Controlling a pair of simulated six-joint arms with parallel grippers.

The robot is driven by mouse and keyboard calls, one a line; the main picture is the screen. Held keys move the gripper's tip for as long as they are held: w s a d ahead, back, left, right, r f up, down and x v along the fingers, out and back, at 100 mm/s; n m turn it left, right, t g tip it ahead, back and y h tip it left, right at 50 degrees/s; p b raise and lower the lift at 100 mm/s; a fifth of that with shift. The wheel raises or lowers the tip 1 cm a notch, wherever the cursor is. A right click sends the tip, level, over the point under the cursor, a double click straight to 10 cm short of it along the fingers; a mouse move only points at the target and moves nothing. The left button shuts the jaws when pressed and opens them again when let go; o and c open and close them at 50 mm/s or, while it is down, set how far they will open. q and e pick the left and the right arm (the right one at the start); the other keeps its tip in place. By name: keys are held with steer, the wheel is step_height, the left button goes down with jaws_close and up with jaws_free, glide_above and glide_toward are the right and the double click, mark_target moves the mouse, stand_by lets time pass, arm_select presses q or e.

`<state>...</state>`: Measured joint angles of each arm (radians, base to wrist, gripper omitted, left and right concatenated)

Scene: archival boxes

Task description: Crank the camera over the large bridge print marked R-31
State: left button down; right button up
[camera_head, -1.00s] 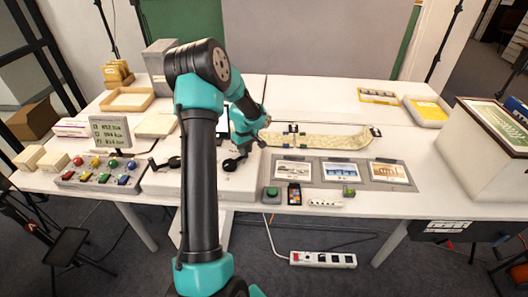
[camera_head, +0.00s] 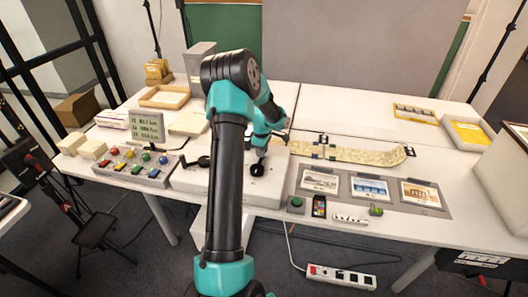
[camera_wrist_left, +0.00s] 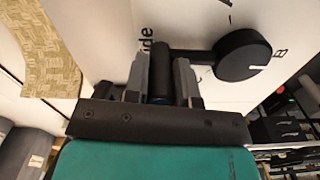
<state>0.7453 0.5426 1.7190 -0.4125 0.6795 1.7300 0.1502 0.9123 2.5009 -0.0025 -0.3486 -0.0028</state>
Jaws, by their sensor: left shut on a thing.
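My left gripper (camera_head: 262,152) is over the white crank box (camera_head: 225,183) at the table's front. In the left wrist view the left gripper (camera_wrist_left: 160,75) is shut on the black crank handle (camera_wrist_left: 160,62), which joins an arm to a round black hub (camera_wrist_left: 243,55). The hub also shows in the head view (camera_head: 257,170). Three prints lie in a row to the right: a pale one (camera_head: 319,181), a blue one (camera_head: 370,188) and an orange-brown one (camera_head: 420,195). Their marks are too small to read. My right gripper is not in view.
A button panel (camera_head: 132,168) and a readout screen (camera_head: 147,127) stand at left. A long patterned strip (camera_head: 365,156) lies behind the prints. A green button (camera_head: 296,203) and small items sit along the front edge. The back right tabletop is mostly clear.

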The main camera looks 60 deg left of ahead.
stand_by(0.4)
arm_select(q)
steer(key=c, duration=0.9)
jaws_free()
steer(key=shift+c, duration=0.2)
steer(key=shift+r, duration=0.15)
step_height(320, 180, up, 17)
stand_by(0.3)
